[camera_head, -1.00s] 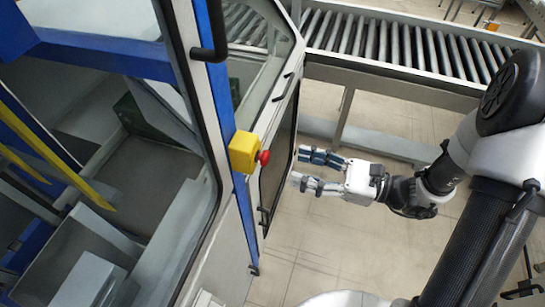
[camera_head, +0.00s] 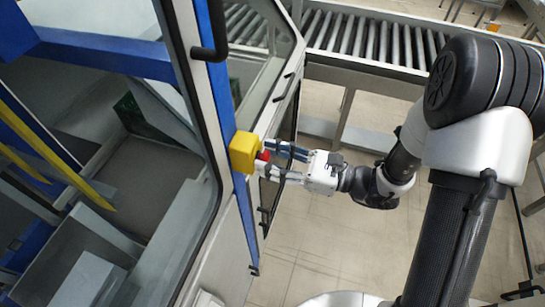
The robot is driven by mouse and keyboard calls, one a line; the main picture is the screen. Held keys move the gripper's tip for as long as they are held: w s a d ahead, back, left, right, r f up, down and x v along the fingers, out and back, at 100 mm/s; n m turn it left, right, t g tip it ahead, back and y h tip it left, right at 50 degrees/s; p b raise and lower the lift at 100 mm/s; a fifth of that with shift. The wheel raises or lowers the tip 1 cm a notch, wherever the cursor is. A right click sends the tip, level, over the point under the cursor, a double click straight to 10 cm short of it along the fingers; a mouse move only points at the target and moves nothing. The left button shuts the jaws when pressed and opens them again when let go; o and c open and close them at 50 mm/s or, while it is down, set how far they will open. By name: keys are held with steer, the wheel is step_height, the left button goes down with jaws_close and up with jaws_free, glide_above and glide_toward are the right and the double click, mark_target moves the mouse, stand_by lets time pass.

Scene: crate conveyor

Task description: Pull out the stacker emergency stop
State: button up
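The emergency stop is a yellow box (camera_head: 242,152) with a red button (camera_head: 264,156) on its right side, mounted on the blue post of the stacker (camera_head: 222,110). My gripper (camera_head: 264,158) comes from the right with its two fingers apart, one above and one below the red button. The fingers partly hide the button. I cannot tell whether they touch it.
The stacker's glazed door panels with black handles (camera_head: 209,45) stand close to the left and above the gripper. A roller conveyor (camera_head: 385,42) with a metal frame runs across the back. The tiled floor below my arm is clear.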

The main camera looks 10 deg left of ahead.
jaws_close()
stand_by(0.3)
steer(key=shift+d, duration=0.7)
steer(key=shift+o, duration=1.4)
jaws_free()
steer(key=s+d, duration=0.1)
steer(key=d, duration=1.1)
steer(key=shift+a, duration=0.1)
